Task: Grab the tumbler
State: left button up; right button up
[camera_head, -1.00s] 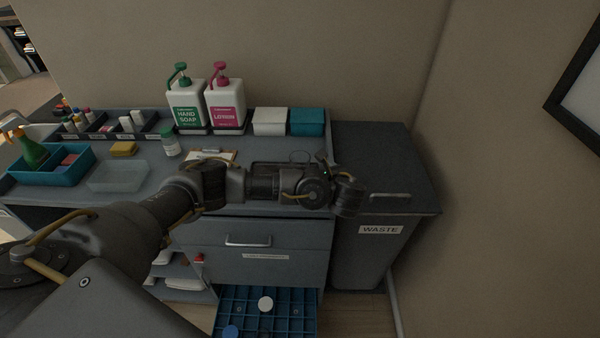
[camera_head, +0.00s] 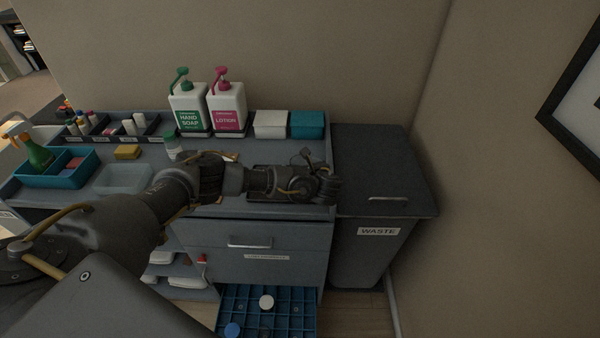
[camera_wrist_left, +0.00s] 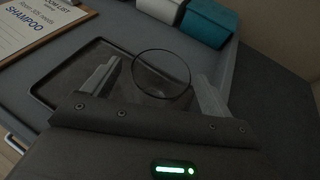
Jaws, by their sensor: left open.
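The tumbler (camera_wrist_left: 161,76) is a clear glass whose round rim shows in the left wrist view, above a dark tray (camera_wrist_left: 72,62). My left gripper (camera_wrist_left: 154,88) is open, with one finger on each side of the tumbler in that view. I cannot tell whether either finger touches the glass. In the head view my left gripper (camera_head: 327,186) is over the right end of the counter, and the arm hides most of the tray and the tumbler. My right gripper is not in view.
A clipboard (camera_wrist_left: 35,28) lies left of the tray. White (camera_head: 270,124) and teal (camera_head: 307,125) boxes, a hand soap bottle (camera_head: 189,108) and a lotion bottle (camera_head: 227,108) stand behind. A waste bin (camera_head: 385,172) stands right of the counter. A blue divided drawer (camera_head: 290,300) is open below.

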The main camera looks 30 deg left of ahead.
pick_arm(q)
jog(key=c, duration=1.5)
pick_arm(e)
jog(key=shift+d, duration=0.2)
pick_arm(q)
jog(key=shift+r, duration=0.15)
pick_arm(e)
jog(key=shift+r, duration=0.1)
